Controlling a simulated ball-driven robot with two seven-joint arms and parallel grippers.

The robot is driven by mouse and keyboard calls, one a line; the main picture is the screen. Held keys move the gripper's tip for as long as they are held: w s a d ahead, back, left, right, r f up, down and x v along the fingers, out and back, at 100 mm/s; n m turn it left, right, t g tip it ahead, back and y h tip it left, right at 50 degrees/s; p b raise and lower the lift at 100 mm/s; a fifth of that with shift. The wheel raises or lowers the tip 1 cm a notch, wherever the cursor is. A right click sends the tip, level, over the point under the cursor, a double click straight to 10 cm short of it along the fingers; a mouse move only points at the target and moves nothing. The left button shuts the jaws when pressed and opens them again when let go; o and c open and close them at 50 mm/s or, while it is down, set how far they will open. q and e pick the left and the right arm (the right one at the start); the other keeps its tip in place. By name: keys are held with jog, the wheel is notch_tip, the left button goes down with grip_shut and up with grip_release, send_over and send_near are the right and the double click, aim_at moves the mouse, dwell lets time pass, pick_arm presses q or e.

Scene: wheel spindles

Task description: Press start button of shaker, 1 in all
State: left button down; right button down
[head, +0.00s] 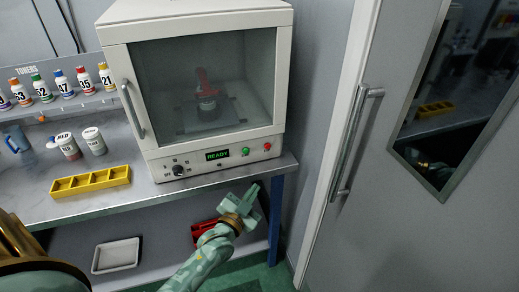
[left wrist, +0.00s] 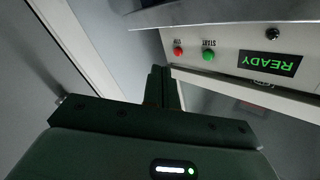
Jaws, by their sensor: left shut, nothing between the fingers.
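The shaker is a white cabinet (head: 205,150) with a glass door, standing on the metal bench. Its front panel has a green start button (head: 245,151) and a display (head: 217,155) that reads READY. In the left wrist view the green button (left wrist: 208,56), labelled START, lies at the upper right of the fingers. My left gripper (head: 250,192) is shut and empty, below and in front of the panel, apart from the button. Its fingers (left wrist: 162,88) also show in the left wrist view. My right gripper is not in view.
A red button (head: 267,146) sits just right of the green one, and a black knob (head: 178,169) at the panel's left. The bench edge (head: 190,191) is close to my left gripper. A yellow rack (head: 90,182) lies left. A grey door with a handle (head: 350,140) stands right.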

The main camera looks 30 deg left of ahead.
aim_at(246, 151)
pick_arm(q)
jog(key=r, duration=0.1)
jog(key=r+m+t, duration=0.1)
jog(key=r, duration=0.1)
jog(key=shift+w+d+r+m, duration=0.2)
jog(key=shift+w+r+m, duration=0.1)
jog(key=shift+w+r, duration=0.1)
jog(key=shift+w+a+f, duration=0.1)
jog(key=shift+w, duration=0.05)
jog(key=shift+w+a+b, duration=0.9)
jog(key=shift+w+a, duration=0.5)
jog(key=shift+a, duration=0.25)
jog(key=shift+w+a+b, duration=0.85)
jog(key=shift+w+a, duration=0.55)
jog(key=shift+a, duration=0.2)
jog(key=shift+w+a, duration=0.15)
jog(key=shift+w+a, duration=0.15)
